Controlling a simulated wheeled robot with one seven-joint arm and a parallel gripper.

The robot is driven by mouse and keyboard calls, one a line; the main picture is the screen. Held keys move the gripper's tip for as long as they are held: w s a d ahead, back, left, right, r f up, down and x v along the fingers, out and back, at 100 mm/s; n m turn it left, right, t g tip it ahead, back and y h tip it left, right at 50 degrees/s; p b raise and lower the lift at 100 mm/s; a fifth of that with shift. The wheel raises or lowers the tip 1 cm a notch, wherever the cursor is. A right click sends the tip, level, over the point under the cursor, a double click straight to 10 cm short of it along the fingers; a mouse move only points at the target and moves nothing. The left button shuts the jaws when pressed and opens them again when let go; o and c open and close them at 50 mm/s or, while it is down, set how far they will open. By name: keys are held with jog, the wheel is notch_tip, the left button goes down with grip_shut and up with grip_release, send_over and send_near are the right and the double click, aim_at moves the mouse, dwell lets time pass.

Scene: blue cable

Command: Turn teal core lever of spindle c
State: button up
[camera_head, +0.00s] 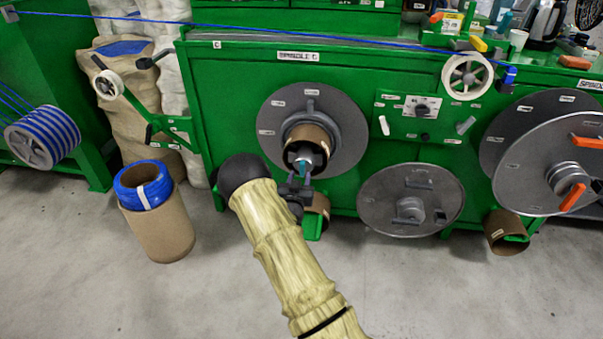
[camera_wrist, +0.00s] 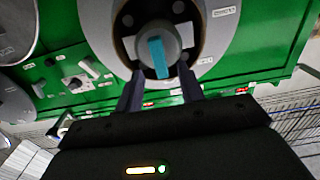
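Spindle C is a large grey disc (camera_head: 340,125) on the green machine, under a label reading "SPINDLE C". A brown cardboard core (camera_head: 309,136) sits around its hub. The teal core lever (camera_wrist: 157,56) lies across the grey hub (camera_wrist: 172,38) in the wrist view; in the head view only a small teal part (camera_head: 302,165) shows beside my gripper. My gripper (camera_wrist: 160,85) is open, its two dark fingers apart on either side of the lever's near end. No contact with the lever is clear. My arm hides the lower part of the spindle in the head view.
A control panel (camera_head: 409,117) with a black knob is right of spindle C. A loose grey disc (camera_head: 374,206) leans below it. A cardboard tube with blue cable (camera_head: 158,222) stands on the floor at left. A blue cable (camera_head: 240,29) runs above. Open floor lies in front.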

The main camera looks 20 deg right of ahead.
aim_at(302, 170)
jog(key=shift+x, duration=1.95)
grip_shut()
